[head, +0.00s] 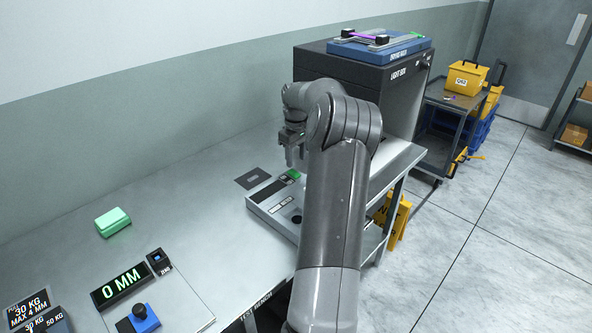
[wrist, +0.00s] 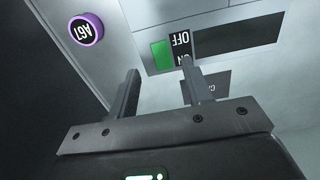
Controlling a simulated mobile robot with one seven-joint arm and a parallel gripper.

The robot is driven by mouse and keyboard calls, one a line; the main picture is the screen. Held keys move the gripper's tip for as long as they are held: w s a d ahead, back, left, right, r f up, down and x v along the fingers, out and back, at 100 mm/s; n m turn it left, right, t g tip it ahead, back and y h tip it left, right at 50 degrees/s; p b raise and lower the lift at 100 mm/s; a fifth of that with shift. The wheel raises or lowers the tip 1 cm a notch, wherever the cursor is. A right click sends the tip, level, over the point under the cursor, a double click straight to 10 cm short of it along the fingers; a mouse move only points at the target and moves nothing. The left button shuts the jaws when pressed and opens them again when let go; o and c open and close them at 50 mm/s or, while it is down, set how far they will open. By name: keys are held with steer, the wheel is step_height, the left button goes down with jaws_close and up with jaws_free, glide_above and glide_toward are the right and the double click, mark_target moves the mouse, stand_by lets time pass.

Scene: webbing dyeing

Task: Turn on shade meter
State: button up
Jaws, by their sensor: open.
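The shade meter (head: 262,205) is a flat, light grey device on the metal bench, with a dark display strip and a green switch (head: 293,174) at its far right end. My arm hides part of its right side. In the wrist view the green switch (wrist: 160,54) sits beside a black label reading OFF and ON, upside down. The dark, blank display (wrist: 240,34) is right of it. My gripper (head: 296,158) is above the switch end of the meter. In the wrist view my gripper (wrist: 160,86) is open and empty, its two fingers apart just short of the switch.
A dark grey light box (head: 350,70) stands behind the meter. A dark card (head: 252,178) lies left of the meter. A green block (head: 113,221) and a 0 MM readout (head: 122,287) are at the left. A purple-rimmed round tag (wrist: 86,30) shows in the wrist view.

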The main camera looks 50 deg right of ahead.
mark_target(296, 175)
steer(key=shift+f, duration=2.75)
steer(key=shift+c, duration=0.5)
